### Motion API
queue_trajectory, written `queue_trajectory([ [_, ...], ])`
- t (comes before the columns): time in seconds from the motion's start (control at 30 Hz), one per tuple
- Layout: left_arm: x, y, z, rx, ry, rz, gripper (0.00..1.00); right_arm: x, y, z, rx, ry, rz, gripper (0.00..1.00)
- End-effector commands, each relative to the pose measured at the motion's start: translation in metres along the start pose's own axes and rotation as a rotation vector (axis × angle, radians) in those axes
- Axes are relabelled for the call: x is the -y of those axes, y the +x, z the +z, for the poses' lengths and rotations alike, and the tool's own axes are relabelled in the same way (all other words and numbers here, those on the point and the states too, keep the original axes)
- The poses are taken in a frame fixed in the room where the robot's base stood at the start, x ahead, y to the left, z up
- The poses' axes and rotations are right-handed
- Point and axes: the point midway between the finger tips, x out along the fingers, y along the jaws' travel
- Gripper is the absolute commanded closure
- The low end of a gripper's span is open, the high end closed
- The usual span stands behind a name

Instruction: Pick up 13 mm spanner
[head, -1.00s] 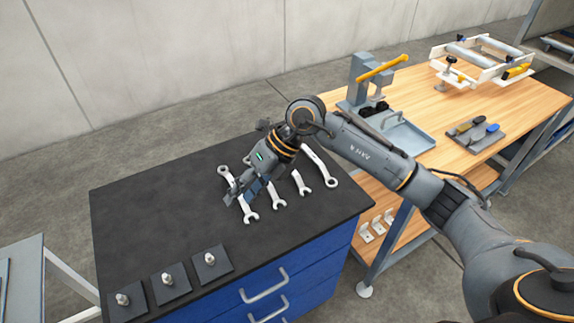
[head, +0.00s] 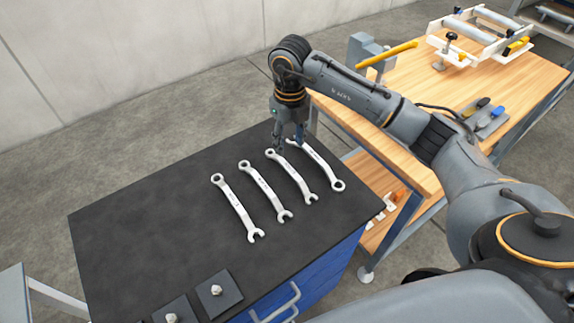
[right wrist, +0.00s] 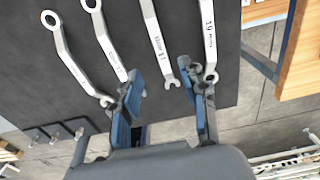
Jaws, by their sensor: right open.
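Several silver spanners lie side by side on the black top of a blue cabinet: a leftmost one (head: 236,207), a second (head: 263,191), a third (head: 292,176) and a rightmost one (head: 318,165). In the right wrist view the rightmost spanner (right wrist: 208,35) reads 19 mm; I cannot surely read the others, so I cannot tell which is 13 mm. My right gripper (head: 289,146) is open and empty, pointing down over the far ends of the third and rightmost spanners. In the wrist view its fingertips (right wrist: 162,76) frame the third spanner's end. My left gripper is out of view.
Dark square pads with pegs (head: 219,294) sit at the cabinet's near edge. The cabinet top (head: 140,230) is clear at left. A wooden workbench (head: 420,100) with a fixture (head: 480,38) and tools stands at right, behind my right arm.

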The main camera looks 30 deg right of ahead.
Motion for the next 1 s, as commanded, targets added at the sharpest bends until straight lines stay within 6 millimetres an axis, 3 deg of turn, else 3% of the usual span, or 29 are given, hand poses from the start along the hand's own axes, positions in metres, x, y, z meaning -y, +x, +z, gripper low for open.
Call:
queue_trajectory([
  [0.1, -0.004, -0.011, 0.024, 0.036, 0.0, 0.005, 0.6, -0.001, 0.024, -0.001, -0.005, 0.001, 0.002, 0.57],
  [0.27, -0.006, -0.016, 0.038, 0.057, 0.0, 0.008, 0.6, -0.001, 0.047, 0.0, -0.002, 0.0, 0.003, 0.57],
  [0.47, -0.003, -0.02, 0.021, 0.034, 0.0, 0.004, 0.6, -0.001, 0.06, 0.001, -0.001, 0.0, 0.002, 0.57],
  [0.63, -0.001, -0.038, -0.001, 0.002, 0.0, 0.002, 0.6, -0.001, 0.083, 0.002, -0.005, 0.001, 0.003, 0.57],
  [0.8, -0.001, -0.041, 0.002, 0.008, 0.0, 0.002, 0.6, -0.001, 0.105, 0.003, -0.001, 0.0, 0.002, 0.57],
  [1.0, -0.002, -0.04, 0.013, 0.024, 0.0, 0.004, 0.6, -0.001, 0.109, 0.004, 0.002, -0.002, 0.002, 0.57],
])
